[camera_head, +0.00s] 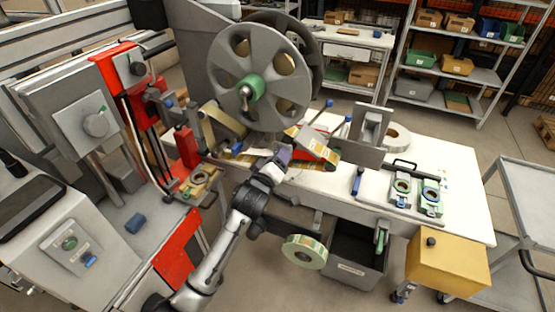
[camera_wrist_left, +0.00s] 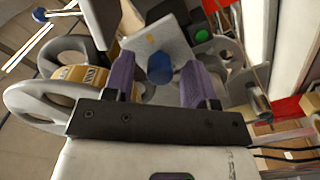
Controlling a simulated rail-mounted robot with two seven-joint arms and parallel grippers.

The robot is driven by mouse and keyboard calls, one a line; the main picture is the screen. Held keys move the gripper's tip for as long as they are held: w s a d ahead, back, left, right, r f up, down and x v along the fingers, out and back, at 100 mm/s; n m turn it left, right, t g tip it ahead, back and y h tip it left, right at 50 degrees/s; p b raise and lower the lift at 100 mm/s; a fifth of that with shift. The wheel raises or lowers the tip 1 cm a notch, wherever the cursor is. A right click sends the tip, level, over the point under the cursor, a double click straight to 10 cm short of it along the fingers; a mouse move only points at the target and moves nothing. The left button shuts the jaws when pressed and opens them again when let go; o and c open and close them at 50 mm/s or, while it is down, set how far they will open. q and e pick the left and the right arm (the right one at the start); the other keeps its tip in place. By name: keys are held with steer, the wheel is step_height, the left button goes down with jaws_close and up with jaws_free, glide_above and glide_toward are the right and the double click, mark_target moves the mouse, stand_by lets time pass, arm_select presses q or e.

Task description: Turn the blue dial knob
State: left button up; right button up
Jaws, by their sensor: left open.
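The blue dial knob (camera_wrist_left: 160,68) shows in the left wrist view, in front of a pale grey plate (camera_wrist_left: 152,38). My left gripper (camera_wrist_left: 159,72) is open, with one purple finger on each side of the knob in that picture. I cannot tell whether either finger touches it. In the head view, the left gripper (camera_head: 278,160) is at the machine's front edge, below the large reel. The knob between its fingers cannot be made out there. My right gripper is not in view.
A large grey reel (camera_head: 287,85) stands above the gripper. A tilted label box (camera_head: 319,146) is just right of it. A label roll (camera_head: 304,251) and dark bin (camera_head: 352,262) are below. The white table (camera_head: 455,168) has bare surface at right.

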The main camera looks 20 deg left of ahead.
arm_select(q)
steer(key=shift+w, duration=0.2)
steer(key=c, duration=0.9)
